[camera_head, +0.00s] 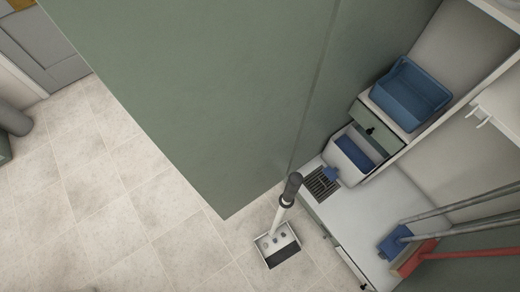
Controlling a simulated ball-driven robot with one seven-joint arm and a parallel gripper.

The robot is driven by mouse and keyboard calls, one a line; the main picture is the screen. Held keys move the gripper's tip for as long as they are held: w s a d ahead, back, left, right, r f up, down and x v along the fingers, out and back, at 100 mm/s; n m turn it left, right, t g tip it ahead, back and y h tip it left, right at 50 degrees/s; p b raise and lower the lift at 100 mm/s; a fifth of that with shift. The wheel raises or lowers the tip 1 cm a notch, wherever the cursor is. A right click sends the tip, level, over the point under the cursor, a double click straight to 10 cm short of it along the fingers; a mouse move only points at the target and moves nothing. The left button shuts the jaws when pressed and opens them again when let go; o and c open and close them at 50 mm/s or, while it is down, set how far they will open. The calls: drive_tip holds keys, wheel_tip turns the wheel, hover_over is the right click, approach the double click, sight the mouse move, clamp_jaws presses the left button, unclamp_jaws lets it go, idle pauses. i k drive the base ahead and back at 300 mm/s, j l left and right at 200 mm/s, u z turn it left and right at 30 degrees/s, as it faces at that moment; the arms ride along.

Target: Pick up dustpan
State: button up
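What looks like an upright dustpan (280,253) stands on the tiled floor at the lower middle. Its pan is a white box with a dark inside and several small round spots. A pale handle with a dark grey grip (292,187) rises from it toward the camera. The pan is near the front of a white cabinet and looks apart from it. My gripper does not show in this view, so whether it is open or shut cannot be seen.
A large green panel (200,90) fills the upper middle. Tiled floor (90,200) at left is clear.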

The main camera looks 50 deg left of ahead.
sight(275, 255)
drive_tip(key=l+u, duration=0.15)
drive_tip(key=u, duration=0.3)
drive_tip(key=k+l+u, duration=0.15)
drive_tip(key=u, duration=0.25)
drive_tip(key=k+l+u, duration=0.1)
drive_tip(key=u, duration=0.35)
drive_tip(key=k+l, duration=0.3)
drive_tip(key=k, duration=0.15)
drive_tip(key=k+l, duration=0.25)
drive_tip(key=k, duration=0.2)
